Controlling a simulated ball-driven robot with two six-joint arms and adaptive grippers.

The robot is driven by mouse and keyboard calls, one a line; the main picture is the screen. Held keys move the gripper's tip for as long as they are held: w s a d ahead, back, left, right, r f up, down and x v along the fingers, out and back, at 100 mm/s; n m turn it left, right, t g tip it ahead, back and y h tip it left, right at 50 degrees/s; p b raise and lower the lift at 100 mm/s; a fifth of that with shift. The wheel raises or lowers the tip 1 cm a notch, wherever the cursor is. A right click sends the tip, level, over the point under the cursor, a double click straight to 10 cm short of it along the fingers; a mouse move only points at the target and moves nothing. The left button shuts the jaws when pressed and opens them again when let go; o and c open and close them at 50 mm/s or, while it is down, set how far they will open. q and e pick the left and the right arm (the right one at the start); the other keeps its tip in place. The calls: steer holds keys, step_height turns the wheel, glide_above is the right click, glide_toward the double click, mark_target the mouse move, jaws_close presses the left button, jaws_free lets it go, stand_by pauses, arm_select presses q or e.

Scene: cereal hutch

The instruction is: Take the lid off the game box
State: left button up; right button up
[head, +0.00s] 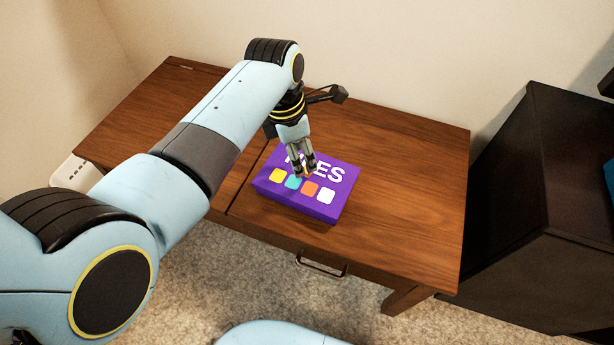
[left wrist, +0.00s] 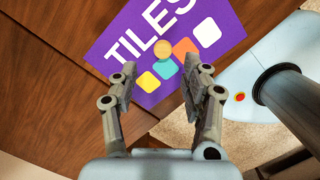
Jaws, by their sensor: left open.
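The game box (head: 335,208) is a flat purple box lying on the wooden desk. Its lid (left wrist: 112,60) carries white lettering reading "TILES" and yellow, teal, orange and white squares. A small round tan knob (left wrist: 162,47) shows on the lid. My left gripper (head: 304,171) points down over the lid, with its fingers open. In the left wrist view, the fingers (left wrist: 166,75) stand apart either side of the knob's line, with the knob just beyond the tips. Whether the fingertips touch the lid is unclear. In the head view, the gripper hides part of the lettering. My right gripper is not in view.
The wooden desk (head: 410,170) has free room right of the box and a drawer handle (head: 321,267) on its front. A dark cabinet (head: 535,200) stands to the right. The wall is close behind the desk. Carpet lies in front.

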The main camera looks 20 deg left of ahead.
mark_target(306, 170)
arm_select(q)
steer(key=f, duration=0.1)
steer(key=f+b, duration=0.1)
steer(key=f, duration=0.1)
steer(key=d+f+b, duration=0.1)
steer(key=shift+w+d+f, duration=0.1)
steer(key=shift+w+f, duration=0.05)
steer(key=shift+w, duration=0.1)
steer(key=shift+f, duration=0.2)
steer(key=c, duration=0.5)
jaws_close()
